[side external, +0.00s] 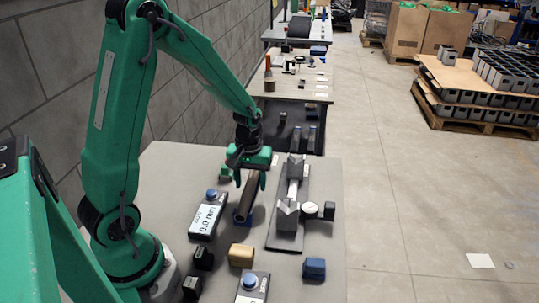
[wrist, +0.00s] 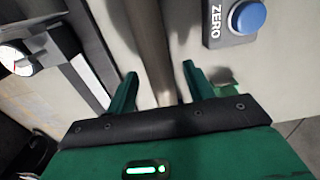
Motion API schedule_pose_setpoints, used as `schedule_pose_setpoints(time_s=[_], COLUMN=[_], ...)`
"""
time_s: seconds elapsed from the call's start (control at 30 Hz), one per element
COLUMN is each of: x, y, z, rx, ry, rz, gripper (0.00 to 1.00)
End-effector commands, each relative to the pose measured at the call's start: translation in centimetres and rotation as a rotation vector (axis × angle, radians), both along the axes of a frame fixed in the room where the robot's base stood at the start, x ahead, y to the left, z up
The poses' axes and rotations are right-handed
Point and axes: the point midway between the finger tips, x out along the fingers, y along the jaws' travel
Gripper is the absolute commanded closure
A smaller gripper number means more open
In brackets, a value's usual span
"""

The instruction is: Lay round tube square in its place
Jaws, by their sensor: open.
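In the wrist view the tube (wrist: 148,40) runs between the two green fingers, with gaps at both sides. My gripper (side external: 251,181) is open over the tube's far part; it also shows in the wrist view (wrist: 158,82). Right of the tube is a dark plate (side external: 273,240) bearing two grey V-blocks, one near (side external: 288,216) and one far (side external: 296,167). Both V-blocks appear empty. The tube's far end is hidden behind my gripper.
A dial gauge (side external: 310,208) stands right of the plate. A readout box (side external: 207,216) with a blue button is left of the tube. A tan block (side external: 241,255), a blue block (side external: 314,268) and small black parts (side external: 203,257) lie in front.

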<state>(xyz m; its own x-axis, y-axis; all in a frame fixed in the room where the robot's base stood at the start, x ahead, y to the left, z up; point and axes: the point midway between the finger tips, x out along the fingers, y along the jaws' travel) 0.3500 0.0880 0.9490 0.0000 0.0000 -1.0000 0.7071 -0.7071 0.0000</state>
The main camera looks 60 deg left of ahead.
Motion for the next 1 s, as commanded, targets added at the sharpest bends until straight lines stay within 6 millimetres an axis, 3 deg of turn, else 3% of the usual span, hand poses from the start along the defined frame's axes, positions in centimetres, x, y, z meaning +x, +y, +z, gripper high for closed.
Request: schedule_pose_setpoints(time_s=[0.5,0.77,1.0], x=[0.01,0.01,0.06], y=[0.01,0.0,0.01], z=[-0.07,-0.06,-0.01], rx=[0.0,0.0,0.0], ry=[0.0,0.0,-0.001], rz=[0.0,0.0,0.0], gripper=[0.48,0.99,1.0])
